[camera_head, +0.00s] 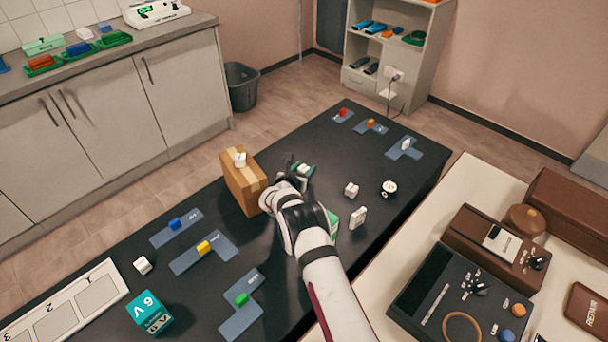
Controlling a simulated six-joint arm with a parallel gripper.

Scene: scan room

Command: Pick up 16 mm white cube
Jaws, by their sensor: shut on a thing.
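My gripper (296,167) is over the black table, just right of a cardboard box. It is shut on a small white block (303,169), which looks like the white cube. The wrist and dark fingers hide part of it, and its size cannot be read. A dark green thing shows right beside and below the fingertips. Other small white blocks stand on the table: one at the front left (142,265) and one right of the gripper (351,189). A white piece (239,159) sits on top of the cardboard box (243,187).
The black table (285,255) holds blue mats with coloured blocks, a teal 6V battery block (150,312), a numbered white tray (70,303), a white upright piece (358,217) and a round white item (389,188). A green thing is partly hidden behind my arm.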

